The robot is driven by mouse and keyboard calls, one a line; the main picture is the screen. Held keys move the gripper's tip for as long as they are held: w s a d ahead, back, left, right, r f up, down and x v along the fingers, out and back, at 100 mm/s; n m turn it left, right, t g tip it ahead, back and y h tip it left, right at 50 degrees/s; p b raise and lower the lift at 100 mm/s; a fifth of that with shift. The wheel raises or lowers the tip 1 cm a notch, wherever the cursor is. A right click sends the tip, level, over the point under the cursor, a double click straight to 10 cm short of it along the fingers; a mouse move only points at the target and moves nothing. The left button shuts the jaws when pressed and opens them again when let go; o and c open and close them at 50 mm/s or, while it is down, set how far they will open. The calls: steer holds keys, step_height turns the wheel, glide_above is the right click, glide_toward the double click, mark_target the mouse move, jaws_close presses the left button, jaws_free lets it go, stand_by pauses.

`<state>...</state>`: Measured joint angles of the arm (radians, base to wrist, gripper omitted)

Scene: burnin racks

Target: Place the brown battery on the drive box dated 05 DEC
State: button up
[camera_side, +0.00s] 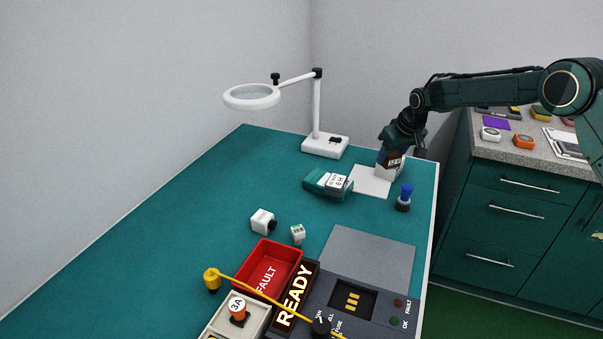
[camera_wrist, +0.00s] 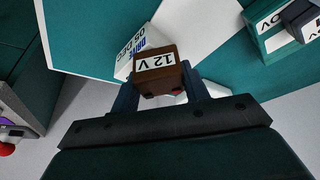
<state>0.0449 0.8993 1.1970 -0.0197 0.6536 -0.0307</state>
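The brown battery (camera_wrist: 160,72) with a white "12 V" label sits between the two fingers of my gripper (camera_wrist: 160,92), which press close to its sides. In the side view the brown battery (camera_side: 394,160) is below my gripper (camera_side: 404,148). The drive box dated 05 DEC (camera_wrist: 139,47) shows directly beyond the battery in the wrist view. In the side view this pale box (camera_side: 386,171) is partly hidden beneath the battery and stands on a white mat. I cannot tell whether battery and box touch.
A green box (camera_side: 318,185) with a "NOV" label lies left of the white mat (camera_side: 372,187). A blue-topped knob (camera_side: 405,196) stands to the right. A magnifier lamp (camera_side: 318,140) stands behind. The red FAULT tray (camera_side: 266,262) and test panel (camera_side: 370,256) are in front.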

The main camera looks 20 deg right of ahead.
steer(key=o, duration=0.4)
steer(key=shift+o, duration=0.2)
steer(key=shift+r, duration=0.15)
steer(key=v, duration=1.2)
steer(key=shift+s, duration=0.1)
